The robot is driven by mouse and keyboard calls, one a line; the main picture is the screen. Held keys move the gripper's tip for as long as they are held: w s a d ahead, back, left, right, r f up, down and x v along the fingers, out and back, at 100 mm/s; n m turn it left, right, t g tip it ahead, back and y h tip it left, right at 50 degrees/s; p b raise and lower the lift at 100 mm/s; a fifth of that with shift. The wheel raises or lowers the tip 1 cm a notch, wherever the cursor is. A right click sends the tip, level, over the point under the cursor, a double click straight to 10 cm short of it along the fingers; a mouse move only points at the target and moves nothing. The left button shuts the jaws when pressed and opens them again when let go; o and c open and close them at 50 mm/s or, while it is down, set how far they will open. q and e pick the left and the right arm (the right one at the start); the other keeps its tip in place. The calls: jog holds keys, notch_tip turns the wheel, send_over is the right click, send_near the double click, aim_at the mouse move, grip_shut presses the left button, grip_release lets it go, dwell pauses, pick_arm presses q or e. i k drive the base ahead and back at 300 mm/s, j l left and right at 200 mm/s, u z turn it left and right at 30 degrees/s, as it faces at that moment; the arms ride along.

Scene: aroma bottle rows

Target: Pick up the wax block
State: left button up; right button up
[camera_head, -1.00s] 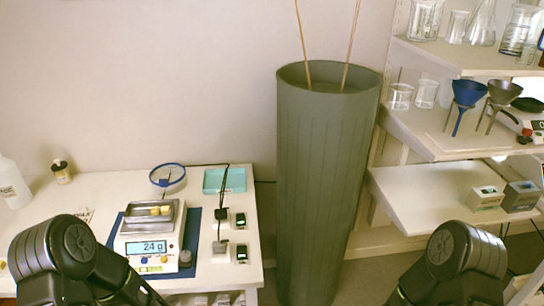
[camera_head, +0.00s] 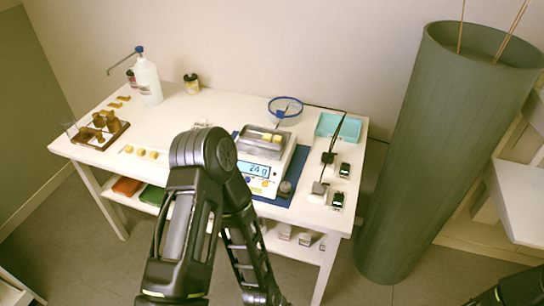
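Two small yellow blocks, which look like wax, sit in the metal tray (camera_head: 263,145) of the white digital scale (camera_head: 258,180); I mark one yellow block (camera_head: 277,138). The scale display appears to read 24 g. Several more small yellow pieces (camera_head: 141,152) lie in a short row on the white table (camera_head: 175,115), left of the scale. I cannot tell which one the task means. My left arm stands in front of the table, bent, with its lower part running down out of the picture. Neither gripper shows.
A wooden rack (camera_head: 99,132) and a white pump bottle (camera_head: 148,82) stand at the table's left. A blue-rimmed round sieve (camera_head: 285,108), a teal tray (camera_head: 337,127) and small black devices (camera_head: 338,200) are near the scale. A tall grey-green bin (camera_head: 430,160) stands right of the table.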

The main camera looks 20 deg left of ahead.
aim_at(153, 155)
jog(key=u, duration=1.75)
jog(key=i+j, duration=0.85)
jog(key=i+j+z, duration=0.2)
jog(key=z, duration=1.4)
